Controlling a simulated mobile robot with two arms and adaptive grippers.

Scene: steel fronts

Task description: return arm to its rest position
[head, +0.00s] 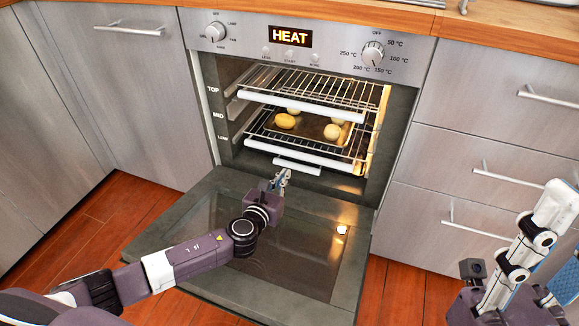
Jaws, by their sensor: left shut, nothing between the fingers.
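My left arm comes in from the lower left and reaches over the lowered oven door (180,226). My left gripper (283,174) is shut and empty, in front of the oven's lower opening, just short of a white handle (298,166). My right arm (515,262) is folded at the lower right. I cannot make out its fingers.
The oven is open, its display (290,36) reading HEAT. An upper rack (330,90) looks empty. Below, a tray (315,125) holds several round yellowish items, one of them a yellow piece (285,121). Grey drawers (480,150) stand right, and wooden floor (400,297) shows below.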

